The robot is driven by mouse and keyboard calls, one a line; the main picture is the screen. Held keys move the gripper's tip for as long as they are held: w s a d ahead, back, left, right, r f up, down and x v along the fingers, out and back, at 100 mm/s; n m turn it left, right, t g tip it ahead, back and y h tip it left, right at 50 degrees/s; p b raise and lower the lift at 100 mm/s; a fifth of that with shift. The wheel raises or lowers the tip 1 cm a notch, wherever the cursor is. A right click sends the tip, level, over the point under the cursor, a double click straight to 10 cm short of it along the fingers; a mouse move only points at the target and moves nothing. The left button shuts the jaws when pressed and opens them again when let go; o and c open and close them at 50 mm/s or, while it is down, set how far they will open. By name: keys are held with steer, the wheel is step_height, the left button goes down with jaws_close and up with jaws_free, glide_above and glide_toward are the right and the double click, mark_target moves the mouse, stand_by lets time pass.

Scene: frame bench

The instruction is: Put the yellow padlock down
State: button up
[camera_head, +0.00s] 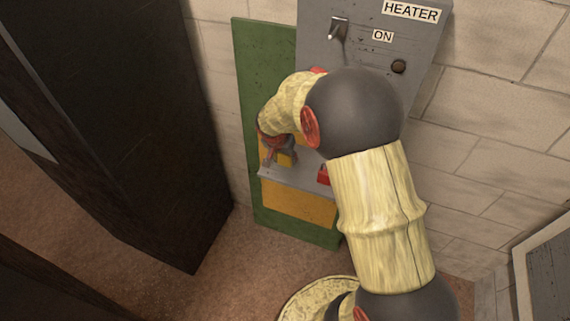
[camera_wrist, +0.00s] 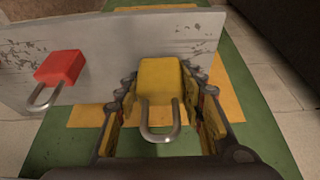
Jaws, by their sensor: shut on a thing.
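My gripper (camera_wrist: 160,112) is shut on the yellow padlock (camera_wrist: 160,78), with a finger on each side of its body. The padlock's metal shackle points towards the wrist camera. In the head view the yellow padlock (camera_head: 286,158) is partly hidden by my gripper (camera_head: 274,149), in front of the board and by the grey ledge (camera_head: 290,186). In the wrist view it overlaps the ledge (camera_wrist: 120,45); I cannot tell whether it touches. A red padlock (camera_wrist: 60,67) is on the ledge to the left, apart from my gripper. It also shows in the head view (camera_head: 323,175).
A grey panel (camera_head: 365,50) with "HEATER" and "ON" labels, a switch (camera_head: 338,28) and a dark knob (camera_head: 398,66) is above. The green board (camera_head: 248,75) has a yellow patch (camera_head: 300,203) below the ledge. A dark cabinet (camera_head: 120,110) stands at left.

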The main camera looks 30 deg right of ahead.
mark_target(285, 162)
steer(key=shift+w+f+b, duration=0.15)
steer(key=shift+f+b, duration=0.55)
steer(key=shift+f, duration=1)
steer(key=shift+f, duration=0.2)
steer(key=o, duration=1.3)
steer(key=shift+r, duration=0.1)
steer(key=shift+r, duration=0.2)
steer(key=s+a+r+n+p, duration=0.1)
steer(key=s+a+r+p, duration=0.2)
steer(key=r, duration=0.7)
steer(key=s+a+r+n+p, duration=0.1)
steer(key=s+a+r, duration=0.35)
steer(key=r, duration=0.55)
steer(key=s+a+r+n+t+y, duration=0.1)
steer(key=s+a+r+n, duration=0.1)
steer(key=s, duration=0.4)
steer(key=s+a+r+n+t+y, duration=0.1)
steer(key=s+a+r+n, duration=0.2)
steer(key=s, duration=0.4)
steer(key=s+a+r+n+y, duration=0.1)
steer(key=s+a+r+n, duration=0.2)
steer(key=s, duration=0.4)
steer(key=shift+s+a+r+t+y, duration=0.15)
steer(key=shift+a+r+t+y, duration=0.25)
steer(key=shift+r, duration=0.35)
